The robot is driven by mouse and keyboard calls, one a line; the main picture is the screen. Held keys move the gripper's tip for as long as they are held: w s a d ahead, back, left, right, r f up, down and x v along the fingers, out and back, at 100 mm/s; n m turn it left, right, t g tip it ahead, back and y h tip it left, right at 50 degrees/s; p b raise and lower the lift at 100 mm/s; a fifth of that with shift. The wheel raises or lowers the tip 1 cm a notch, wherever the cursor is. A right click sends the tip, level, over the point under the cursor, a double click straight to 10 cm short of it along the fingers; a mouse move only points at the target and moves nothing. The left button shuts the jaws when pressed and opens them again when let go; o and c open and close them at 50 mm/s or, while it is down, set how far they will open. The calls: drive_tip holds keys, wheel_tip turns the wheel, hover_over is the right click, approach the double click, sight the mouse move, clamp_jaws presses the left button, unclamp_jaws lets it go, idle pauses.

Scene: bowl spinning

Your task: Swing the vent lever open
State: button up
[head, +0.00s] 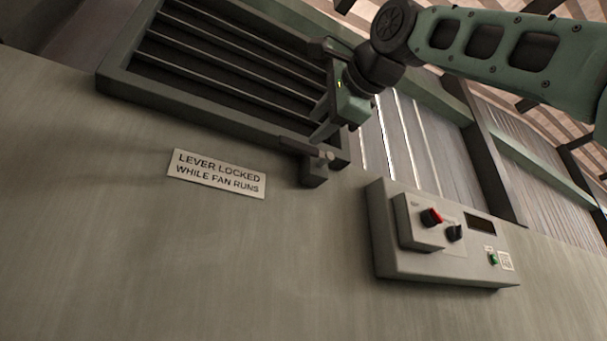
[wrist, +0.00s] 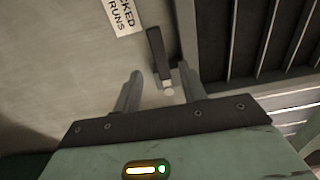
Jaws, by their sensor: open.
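The vent lever (head: 300,147) is a dark bar at the lower right corner of the slatted vent (head: 222,128). Its pale end sits over a dark bracket (head: 314,175). My gripper (head: 317,124) is open just above the lever, in front of the vent's lower right part. In the wrist view, the lever (wrist: 157,52) points up the picture, and its pale pivot end shows between the two fingers of my gripper (wrist: 158,72). Nothing is held. I cannot tell whether the fingers touch the lever or stand short of it.
A sign (head: 216,174) left of the lever reads "LEVER LOCKED WHILE FAN RUNS". A control box (head: 440,262) at the lower right has a red knob (head: 431,217), a black knob (head: 454,233), a dark display (head: 481,224) and a green light (head: 493,259). The wall below is clear.

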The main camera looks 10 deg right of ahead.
drive_tip(key=b+v, duration=0.1)
drive_tip(key=v, duration=0.6)
drive_tip(key=shift+s, duration=0.1)
drive_tip(key=w+a+f+n+g+b, duration=0.25)
drive_tip(key=a+f+n, duration=0.2)
drive_tip(key=f, duration=0.65)
drive_tip(key=w+a+f+n+g+b, duration=0.2)
drive_tip(key=w+a+f+n, duration=0.15)
drive_tip(key=a+f, duration=0.45)
wheel_tip(320, 180, down, 26)
drive_tip(key=n+g+h+b, duration=0.2)
drive_tip(key=n+g+b, duration=0.1)
drive_tip(key=n+g, duration=0.15)
drive_tip(key=s+d+f+n+g+h+b, duration=0.1)
drive_tip(key=s+d+f+n+g, duration=0.2)
drive_tip(key=f, duration=0.8)
drive_tip(key=s+d+f+n+g+h+b, duration=0.15)
drive_tip(key=s+f, duration=0.25)
drive_tip(key=f, duration=0.7)
drive_tip(key=s+d+f+n+g+h+b, duration=0.1)
drive_tip(key=s+d+f+n+b, duration=0.2)
drive_tip(key=f, duration=0.8)
drive_tip(key=s+d+f+n+g, duration=0.1)
drive_tip(key=s+d+f+g, duration=0.1)
drive_tip(key=s+d+f, duration=0.5)
wheel_tip(320, 180, down, 3)
drive_tip(key=shift+s+f+h, duration=0.1)
drive_tip(key=shift+s+h, duration=0.35)
drive_tip(key=shift+s, duration=0.2)
